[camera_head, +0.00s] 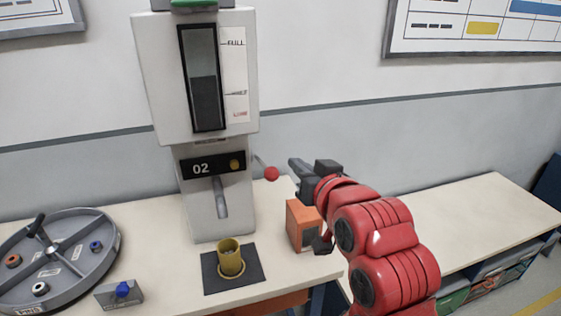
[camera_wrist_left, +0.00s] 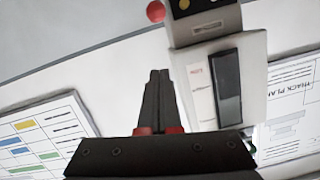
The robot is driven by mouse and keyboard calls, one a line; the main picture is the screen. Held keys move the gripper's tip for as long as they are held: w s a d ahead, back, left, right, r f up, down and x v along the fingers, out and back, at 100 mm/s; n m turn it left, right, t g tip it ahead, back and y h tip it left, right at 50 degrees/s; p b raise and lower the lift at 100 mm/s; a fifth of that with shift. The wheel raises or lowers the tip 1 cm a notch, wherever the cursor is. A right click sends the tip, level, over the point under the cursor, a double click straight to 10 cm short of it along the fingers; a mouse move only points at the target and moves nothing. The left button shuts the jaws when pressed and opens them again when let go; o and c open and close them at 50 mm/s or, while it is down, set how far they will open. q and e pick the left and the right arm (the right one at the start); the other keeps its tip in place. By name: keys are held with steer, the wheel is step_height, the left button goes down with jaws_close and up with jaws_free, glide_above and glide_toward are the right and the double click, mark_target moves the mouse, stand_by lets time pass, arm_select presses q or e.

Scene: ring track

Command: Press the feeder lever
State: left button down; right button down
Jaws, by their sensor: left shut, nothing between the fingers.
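The feeder (camera_head: 196,75) is a tall pale machine marked 02 with a dark level window. Its lever ends in a red ball (camera_head: 271,173) on the right side of the feeder. My left gripper (camera_head: 292,164) is shut and empty, just right of the red ball and apparently apart from it. In the left wrist view the closed fingers (camera_wrist_left: 159,74) point towards the red ball (camera_wrist_left: 155,11), with the feeder (camera_wrist_left: 254,75) beside them, shown upside down. My right gripper is out of view.
A yellow cup (camera_head: 230,258) stands on a dark mat (camera_head: 214,284) below the feeder spout. An orange box (camera_head: 297,221) sits below my left gripper. A round grey tray (camera_head: 83,274) and a small blue-button box (camera_head: 119,296) are at left. The table at right (camera_head: 470,220) is clear.

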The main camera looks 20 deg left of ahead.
arm_select(q)
steer(key=shift+a, duration=0.1)
steer(key=w+a+f+p, duration=0.4)
steer(key=w+a+f, duration=0.2)
steer(key=w, duration=0.1)
steer(key=shift+w+a, duration=0.25)
stand_by(0.5)
